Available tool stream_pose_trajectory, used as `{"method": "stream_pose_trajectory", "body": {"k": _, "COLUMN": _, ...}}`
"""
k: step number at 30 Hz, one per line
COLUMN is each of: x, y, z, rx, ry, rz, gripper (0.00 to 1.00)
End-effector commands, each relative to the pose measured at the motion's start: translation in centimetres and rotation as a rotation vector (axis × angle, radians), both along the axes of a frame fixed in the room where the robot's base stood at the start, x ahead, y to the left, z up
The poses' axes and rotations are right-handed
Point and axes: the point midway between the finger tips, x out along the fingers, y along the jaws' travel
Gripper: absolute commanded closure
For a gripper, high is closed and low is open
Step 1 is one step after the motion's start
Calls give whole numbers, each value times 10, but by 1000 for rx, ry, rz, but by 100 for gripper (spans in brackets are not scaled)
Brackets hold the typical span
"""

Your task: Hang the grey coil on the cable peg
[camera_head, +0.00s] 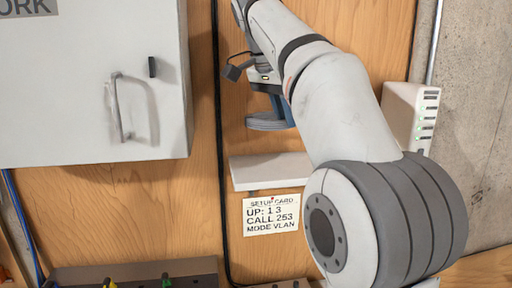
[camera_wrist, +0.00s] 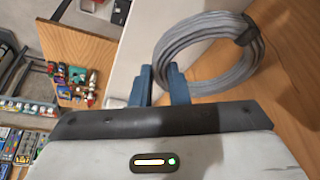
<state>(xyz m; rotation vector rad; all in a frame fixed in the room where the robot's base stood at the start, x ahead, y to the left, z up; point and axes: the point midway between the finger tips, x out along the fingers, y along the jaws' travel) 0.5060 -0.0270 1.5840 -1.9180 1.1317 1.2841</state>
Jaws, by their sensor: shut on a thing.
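The grey coil (camera_wrist: 192,45) is a ring of cable with a dark tie at its upper right in the wrist view. My gripper (camera_wrist: 160,72) has blue fingers at the coil's lower left edge and is shut on it. In the head view the coil (camera_head: 268,123) shows as a flat grey stack below my gripper (camera_head: 284,112), in front of the wooden panel and above a pale shelf. My arm hides part of the gripper there. I cannot make out the cable peg in either view.
A white cabinet (camera_head: 95,80) with a handle stands at the left. The pale shelf (camera_head: 270,170) sits above a setup card (camera_head: 271,215). A white box with green lights (camera_head: 412,116) is at the right. A black cable (camera_head: 220,150) runs down the panel. Small coloured parts (camera_wrist: 77,82) lie at the left.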

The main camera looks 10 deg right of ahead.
Motion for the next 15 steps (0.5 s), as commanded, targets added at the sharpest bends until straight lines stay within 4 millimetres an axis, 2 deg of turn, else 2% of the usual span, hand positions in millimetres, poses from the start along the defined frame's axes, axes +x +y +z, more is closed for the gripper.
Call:
{"method": "stream_pose_trajectory", "body": {"k": 10, "x": 0, "y": 3, "z": -1, "rx": 0, "ry": 0, "rz": 9, "gripper": 100}}
{"method": "stream_pose_trajectory", "body": {"k": 15, "x": -1, "y": 4, "z": -21, "rx": 0, "ry": 3, "rz": 11, "gripper": 100}}
